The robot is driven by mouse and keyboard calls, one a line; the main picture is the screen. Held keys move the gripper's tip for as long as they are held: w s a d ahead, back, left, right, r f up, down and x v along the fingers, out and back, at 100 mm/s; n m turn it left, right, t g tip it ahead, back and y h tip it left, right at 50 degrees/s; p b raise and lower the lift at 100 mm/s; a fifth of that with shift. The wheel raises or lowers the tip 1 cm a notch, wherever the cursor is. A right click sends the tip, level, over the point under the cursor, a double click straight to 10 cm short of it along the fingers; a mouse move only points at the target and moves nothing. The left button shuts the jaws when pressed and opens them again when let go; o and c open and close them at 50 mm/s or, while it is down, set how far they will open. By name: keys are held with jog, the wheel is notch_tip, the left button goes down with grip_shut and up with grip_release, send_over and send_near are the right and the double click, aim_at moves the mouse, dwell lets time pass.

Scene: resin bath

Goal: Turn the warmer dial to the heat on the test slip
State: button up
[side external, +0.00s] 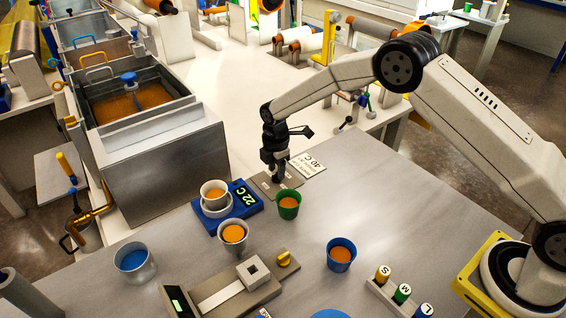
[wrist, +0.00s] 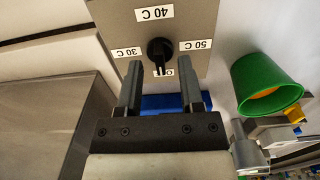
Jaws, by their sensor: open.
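The warmer dial (wrist: 159,49) is a black knob on a grey plate, with labels 30 C (wrist: 127,53), 40 C (wrist: 154,13) and 50 C (wrist: 195,45) around it. Its narrow end points down the picture, toward a small, partly hidden label between my fingers. My gripper (wrist: 161,78) is open, with one finger on either side of the dial's lower end; I cannot tell whether they touch it. In the side external view, my gripper (side external: 277,178) points down over the plate and hides the dial. The white test slip (side external: 308,164) beside it reads 40 C. The blue warmer (side external: 240,197) displays 22 C.
A cup of orange resin (side external: 214,188) stands on the warmer. A green cup (side external: 288,200) stands close to the plate, and it shows right of my fingers in the wrist view (wrist: 262,80). More cups and a scale (side external: 228,290) stand nearer the camera.

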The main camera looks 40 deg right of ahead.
jog(key=shift+f, duration=0.95)
grip_shut()
